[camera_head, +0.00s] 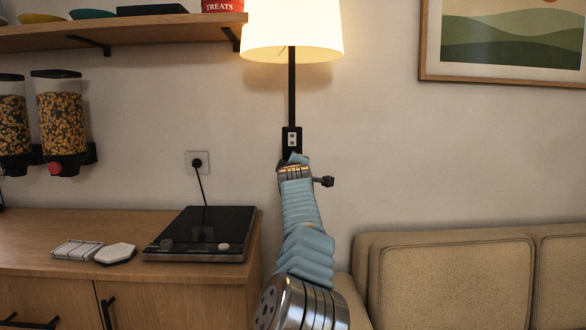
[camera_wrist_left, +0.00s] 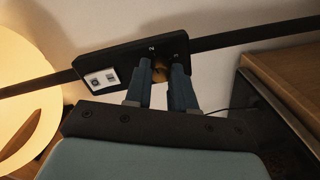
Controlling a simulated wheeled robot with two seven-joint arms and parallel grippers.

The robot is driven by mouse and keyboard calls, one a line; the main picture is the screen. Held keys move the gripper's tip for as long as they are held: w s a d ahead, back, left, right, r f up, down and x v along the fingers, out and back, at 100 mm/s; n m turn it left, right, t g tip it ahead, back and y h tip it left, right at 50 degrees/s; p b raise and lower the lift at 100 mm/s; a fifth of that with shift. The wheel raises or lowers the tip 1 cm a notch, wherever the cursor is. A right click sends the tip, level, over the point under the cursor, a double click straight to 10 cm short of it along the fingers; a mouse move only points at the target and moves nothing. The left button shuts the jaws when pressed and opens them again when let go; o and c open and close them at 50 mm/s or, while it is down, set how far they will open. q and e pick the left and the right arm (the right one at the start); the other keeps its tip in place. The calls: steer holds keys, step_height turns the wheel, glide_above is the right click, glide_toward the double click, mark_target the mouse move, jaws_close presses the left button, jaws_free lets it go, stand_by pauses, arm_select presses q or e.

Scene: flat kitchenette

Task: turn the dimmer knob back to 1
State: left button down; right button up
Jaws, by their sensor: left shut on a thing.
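The dimmer is a black box (camera_head: 291,138) on the dark post of a lit floor lamp. It carries a small white plate with dark marks. In the left wrist view the box (camera_wrist_left: 120,62) shows close up, with a round brownish knob (camera_wrist_left: 160,68) on its face. My left gripper (camera_wrist_left: 160,80) has its two fingers on either side of the knob and is shut on it. In the head view my left gripper (camera_head: 294,164) covers the lower part of the box and the knob is hidden. I cannot read the knob's setting. My right gripper is not in view.
A wooden counter (camera_head: 40,232) with a black hob (camera_head: 205,230) stands left of the lamp. A tan sofa (camera_head: 450,280) is at the right. The lampshade (camera_head: 292,30) hangs above, beside a wall shelf (camera_head: 140,30).

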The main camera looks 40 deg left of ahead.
arm_select(q)
steer(key=shift+f+n+t, duration=0.1)
steer(key=shift+n+t, duration=0.2)
steer(key=shift+n, duration=6.9)
steer(key=c, duration=0.9)
jaws_free()
steer(key=shift+c, duration=0.2)
steer(key=shift+s, duration=0.15)
